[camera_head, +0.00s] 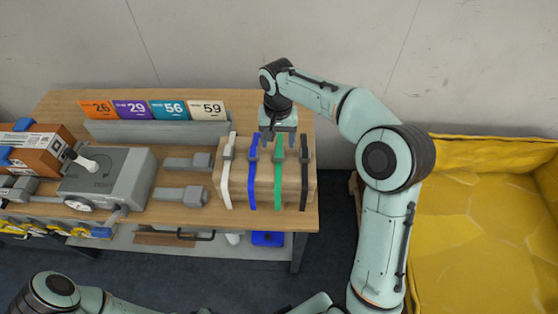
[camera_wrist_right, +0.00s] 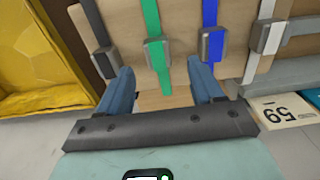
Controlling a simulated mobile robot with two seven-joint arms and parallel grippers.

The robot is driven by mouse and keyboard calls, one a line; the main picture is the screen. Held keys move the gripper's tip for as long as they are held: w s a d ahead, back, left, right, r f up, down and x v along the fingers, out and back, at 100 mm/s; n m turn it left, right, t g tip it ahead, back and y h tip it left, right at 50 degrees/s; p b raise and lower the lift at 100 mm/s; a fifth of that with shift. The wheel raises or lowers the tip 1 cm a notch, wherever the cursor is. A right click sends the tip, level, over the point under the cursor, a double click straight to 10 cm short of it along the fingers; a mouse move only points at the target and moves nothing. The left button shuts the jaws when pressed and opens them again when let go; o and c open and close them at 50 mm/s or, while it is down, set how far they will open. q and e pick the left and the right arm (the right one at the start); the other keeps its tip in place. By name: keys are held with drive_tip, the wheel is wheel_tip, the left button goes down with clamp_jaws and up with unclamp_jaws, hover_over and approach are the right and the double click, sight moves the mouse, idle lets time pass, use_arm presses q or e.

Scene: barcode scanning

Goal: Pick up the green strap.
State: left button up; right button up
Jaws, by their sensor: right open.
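The green strap (camera_head: 279,172) hangs over the wooden rack (camera_head: 266,187) on the table, between the blue strap (camera_head: 252,180) and the black strap (camera_head: 305,172). In the right wrist view the green strap (camera_wrist_right: 153,20) runs down to a grey buckle (camera_wrist_right: 158,52). My right gripper (camera_head: 278,135) is above the back of the rack, near the blue and green straps. In the right wrist view its two fingers (camera_wrist_right: 162,88) are apart, with the green strap's lower end between them in the picture and nothing gripped. My left gripper is out of view.
A white strap (camera_head: 228,170) hangs left of the blue one. Number cards (camera_head: 153,109) stand on a grey holder behind the rack. A grey machine (camera_head: 105,180) and a brown box (camera_head: 38,152) are at the left. A yellow bin (camera_head: 480,220) stands right of the table.

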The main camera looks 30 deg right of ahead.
sight(279, 152)
wheel_tip(279, 152, down, 5)
drive_tip(key=shift+s, duration=0.15)
clamp_jaws()
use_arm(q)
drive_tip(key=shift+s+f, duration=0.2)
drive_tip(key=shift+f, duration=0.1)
use_arm(e)
drive_tip(key=shift+r, duration=0.2)
